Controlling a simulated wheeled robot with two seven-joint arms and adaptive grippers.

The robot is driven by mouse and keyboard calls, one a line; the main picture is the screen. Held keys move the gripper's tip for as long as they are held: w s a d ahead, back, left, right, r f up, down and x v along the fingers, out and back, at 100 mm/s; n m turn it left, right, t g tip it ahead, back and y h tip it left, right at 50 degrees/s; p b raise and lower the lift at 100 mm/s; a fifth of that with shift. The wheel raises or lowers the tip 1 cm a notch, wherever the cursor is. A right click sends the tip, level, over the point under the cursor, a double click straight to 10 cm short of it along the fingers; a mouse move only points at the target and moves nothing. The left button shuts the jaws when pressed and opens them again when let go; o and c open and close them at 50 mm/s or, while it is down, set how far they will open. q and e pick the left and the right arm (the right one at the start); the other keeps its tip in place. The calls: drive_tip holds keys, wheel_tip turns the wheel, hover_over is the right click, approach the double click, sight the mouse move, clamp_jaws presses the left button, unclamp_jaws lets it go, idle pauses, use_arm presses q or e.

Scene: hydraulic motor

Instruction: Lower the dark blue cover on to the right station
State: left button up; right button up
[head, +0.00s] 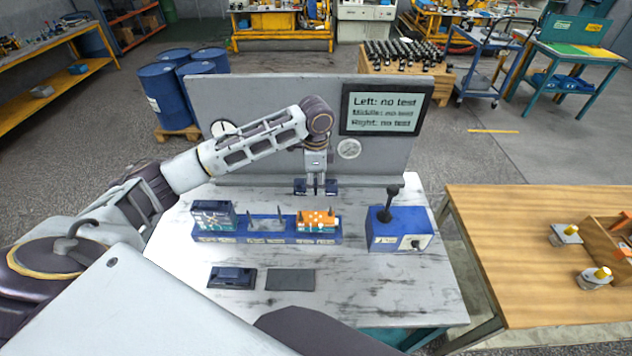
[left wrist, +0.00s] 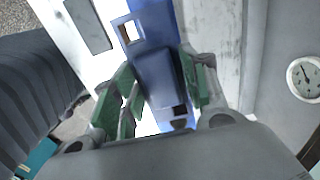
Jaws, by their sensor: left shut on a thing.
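The blue base (head: 268,238) on the white bench carries a row of three stations. Its right station holds an orange block (head: 317,218) with upright pins. The middle station shows thin upright pins (head: 266,223), and the left station has a dark block-like unit (head: 212,213) on it. My left gripper (head: 316,187) is shut on a dark blue cover (head: 301,187), held in the air above and behind the right station, apart from it. In the left wrist view the cover (left wrist: 158,75) sits between the green-padded fingers (left wrist: 163,88). My right gripper is not seen.
Another dark blue cover (head: 232,276) lies on a dark mat in front, beside an empty mat (head: 290,280). A blue box with a black lever (head: 398,240) stands right of the base. A grey panel (head: 265,95) with a screen (head: 386,109) reading "no test" stands behind.

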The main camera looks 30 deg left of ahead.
use_arm(q)
drive_tip(key=shift+s+f, duration=0.1)
drive_tip(key=shift+f, duration=0.1)
hover_over(316, 216)
drive_tip(key=shift+f+b, duration=0.3)
drive_tip(key=shift+f, duration=5.45)
drive_tip(key=shift+f, duration=0.65)
drive_tip(key=o, duration=1.5)
drive_tip(key=shift+s+f, duration=0.1)
drive_tip(key=shift+r, duration=6.05)
